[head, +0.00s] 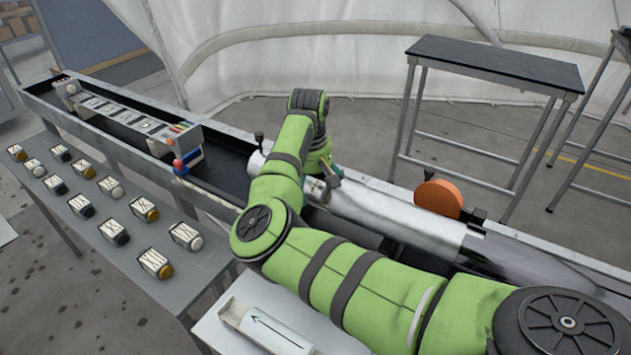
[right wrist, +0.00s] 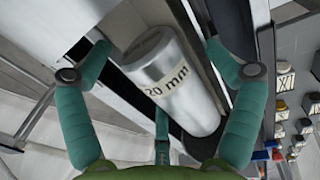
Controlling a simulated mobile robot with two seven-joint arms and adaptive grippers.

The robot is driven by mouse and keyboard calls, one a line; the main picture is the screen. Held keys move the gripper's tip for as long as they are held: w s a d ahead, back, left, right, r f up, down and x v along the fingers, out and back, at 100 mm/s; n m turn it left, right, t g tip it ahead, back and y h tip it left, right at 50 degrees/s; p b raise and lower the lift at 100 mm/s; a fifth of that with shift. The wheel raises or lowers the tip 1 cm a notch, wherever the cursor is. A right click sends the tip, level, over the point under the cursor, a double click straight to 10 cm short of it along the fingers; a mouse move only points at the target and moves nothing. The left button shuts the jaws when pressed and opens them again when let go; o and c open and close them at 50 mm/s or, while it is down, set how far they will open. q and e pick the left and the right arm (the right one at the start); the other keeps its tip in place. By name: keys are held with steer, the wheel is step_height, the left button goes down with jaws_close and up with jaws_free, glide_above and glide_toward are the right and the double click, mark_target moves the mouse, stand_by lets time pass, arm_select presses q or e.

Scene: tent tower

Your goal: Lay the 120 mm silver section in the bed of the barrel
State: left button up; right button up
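In the right wrist view, a short silver cylinder (right wrist: 175,85) carries a label that reads "20 mm", its front part cut off by the curve. It lies over a dark channel, between the spread teal fingers of my right gripper (right wrist: 158,50). I see a gap beside the fingertips, so the gripper looks open around it. In the head view my right gripper (head: 326,178) is low over the long trough (head: 222,180), and my arm hides part of what lies there. Silver metal (head: 395,215) shows in the trough to the right of the gripper. My left gripper is not in view.
An orange disc (head: 438,198) stands on the trough's far side. A rack with coloured parts (head: 135,118) sits at its left end. A grey table (head: 130,235) at left holds several small labelled blocks. A white cradle with an arrow (head: 262,328) is at the front. An empty dark table (head: 495,65) stands behind.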

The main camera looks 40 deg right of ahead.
steer(key=shift+w+d+r, duration=0.1)
steer(key=shift+w, duration=0.05)
steer(key=shift+r, duration=0.3)
step_height(320, 180, up, 11)
steer(key=a, duration=0.1)
steer(key=shift+s+r, duration=0.15)
steer(key=shift+s, duration=0.15)
steer(key=shift+a, duration=0.1)
stand_by(0.3)
